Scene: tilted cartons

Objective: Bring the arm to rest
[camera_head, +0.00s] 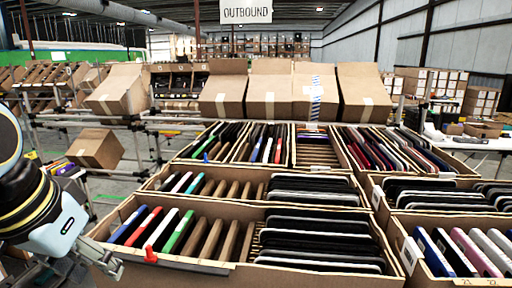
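My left arm comes in at the lower left edge, with a dark wrist and a white-grey gripper body. My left gripper (80,266) hangs at the front left corner of the nearest carton. Its finger parts stand spread apart, so it looks open, and I see nothing between them; the lower parts are cut off by the frame's bottom edge. My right arm and gripper are not in view.
The nearest carton (190,268) holds upright coloured slabs and dark stacked ones. More cartons stand behind and a carton (413,250) stands at right. Tilted cartons (272,98) line a rack behind, and one tilted box (96,148) sits at left.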

